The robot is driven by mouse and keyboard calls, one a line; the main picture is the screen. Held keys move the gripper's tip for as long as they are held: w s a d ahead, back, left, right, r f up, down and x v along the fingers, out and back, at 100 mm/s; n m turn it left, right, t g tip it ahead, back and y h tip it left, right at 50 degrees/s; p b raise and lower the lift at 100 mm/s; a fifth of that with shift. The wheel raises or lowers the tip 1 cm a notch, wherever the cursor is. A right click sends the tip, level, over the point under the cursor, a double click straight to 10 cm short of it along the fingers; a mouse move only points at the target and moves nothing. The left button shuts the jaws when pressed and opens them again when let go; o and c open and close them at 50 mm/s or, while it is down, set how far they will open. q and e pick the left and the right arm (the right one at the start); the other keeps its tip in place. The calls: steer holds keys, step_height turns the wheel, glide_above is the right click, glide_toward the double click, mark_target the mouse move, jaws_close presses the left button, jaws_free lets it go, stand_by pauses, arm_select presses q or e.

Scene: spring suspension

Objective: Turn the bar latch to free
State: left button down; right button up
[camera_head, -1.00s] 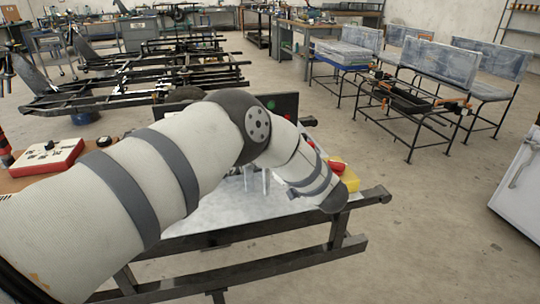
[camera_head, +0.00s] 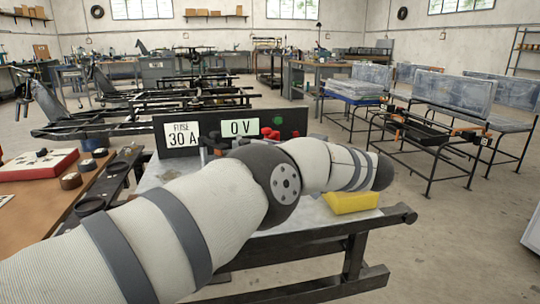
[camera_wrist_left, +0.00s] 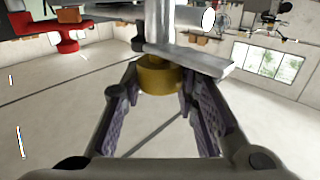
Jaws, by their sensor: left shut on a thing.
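In the left wrist view, a flat grey metal bar, which looks like the bar latch (camera_wrist_left: 205,63), crosses a vertical grey post. A round brass piece (camera_wrist_left: 160,76) sits just under it, between my fingers. My left gripper (camera_wrist_left: 160,72) has its fingertips on either side, closed at the bar and brass piece; the exact contact is partly hidden. In the head view my left arm reaches from the left across the bench and hides the gripper and the latch. My right gripper is not in view.
A dark panel (camera_head: 219,126) with "FUSE 30 A" and "0 V" signs stands behind my arm. Red parts (camera_head: 271,133) show in front of it. A yellow block (camera_head: 350,202) lies at the bench's right. A red and white box (camera_head: 38,165) sits left.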

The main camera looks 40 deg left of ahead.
arm_select(q)
steer(key=c, duration=1.2)
jaws_free()
step_height(320, 180, up, 10)
steer(key=shift+r, duration=0.1)
